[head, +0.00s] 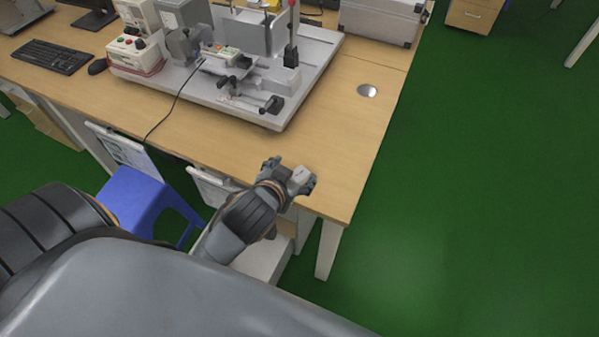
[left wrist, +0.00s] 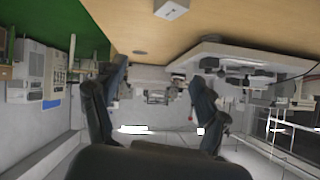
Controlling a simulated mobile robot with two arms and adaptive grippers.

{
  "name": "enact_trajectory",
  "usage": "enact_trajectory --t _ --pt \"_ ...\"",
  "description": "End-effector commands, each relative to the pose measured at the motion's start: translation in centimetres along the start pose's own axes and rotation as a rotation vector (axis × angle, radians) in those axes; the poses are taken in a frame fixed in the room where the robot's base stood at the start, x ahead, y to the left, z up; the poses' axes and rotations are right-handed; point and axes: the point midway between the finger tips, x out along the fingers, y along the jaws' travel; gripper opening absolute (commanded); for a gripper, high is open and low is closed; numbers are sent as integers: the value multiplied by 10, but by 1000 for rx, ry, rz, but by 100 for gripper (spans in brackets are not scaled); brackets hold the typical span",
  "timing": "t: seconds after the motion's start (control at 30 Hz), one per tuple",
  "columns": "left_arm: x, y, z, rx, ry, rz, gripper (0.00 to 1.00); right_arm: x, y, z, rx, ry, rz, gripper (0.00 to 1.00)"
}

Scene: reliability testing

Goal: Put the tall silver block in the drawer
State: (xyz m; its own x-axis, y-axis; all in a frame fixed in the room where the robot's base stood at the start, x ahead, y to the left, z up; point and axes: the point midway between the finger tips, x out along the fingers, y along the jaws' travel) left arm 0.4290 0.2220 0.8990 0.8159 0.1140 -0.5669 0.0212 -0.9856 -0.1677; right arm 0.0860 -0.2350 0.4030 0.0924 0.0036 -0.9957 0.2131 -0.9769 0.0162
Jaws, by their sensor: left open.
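A small light silver-grey block (head: 301,177) with a dark spot shows at my left gripper (head: 288,174), near the table's front right corner. In the left wrist view, which is upside down, the block (left wrist: 171,8) sits at the top edge against the wooden tabletop, partly cut off. My left gripper's two fingers (left wrist: 152,95) are spread with nothing between them, so the block is outside the grip. A pale drawer-like unit (head: 264,262) shows under the table, partly hidden by my arm; I cannot tell how far it is open. My right gripper is not in view.
The wooden table (head: 345,130) carries a grey test rig (head: 245,75), a control box (head: 135,50), a keyboard (head: 50,57) and a metal case (head: 383,20). A blue stool (head: 130,195) stands by the table's front. The tabletop's right side is clear around a round cover (head: 367,91).

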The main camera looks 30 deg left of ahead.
Motion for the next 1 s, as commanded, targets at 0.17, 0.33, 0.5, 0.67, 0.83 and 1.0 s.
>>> enact_trajectory --t 0.17,0.33,0.5,0.67,0.83,1.0 --pt "-2 5 -113 11 422 -5 74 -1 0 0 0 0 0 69" --pt "-27 34 -195 83 783 90 74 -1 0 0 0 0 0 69" --pt "-63 82 -244 224 1073 268 74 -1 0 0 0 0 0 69" --pt "-93 136 -255 422 1250 494 74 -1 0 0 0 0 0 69" --pt "-106 186 -231 696 1303 761 74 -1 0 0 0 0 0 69" --pt "-91 212 -183 1005 1188 1007 74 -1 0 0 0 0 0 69"
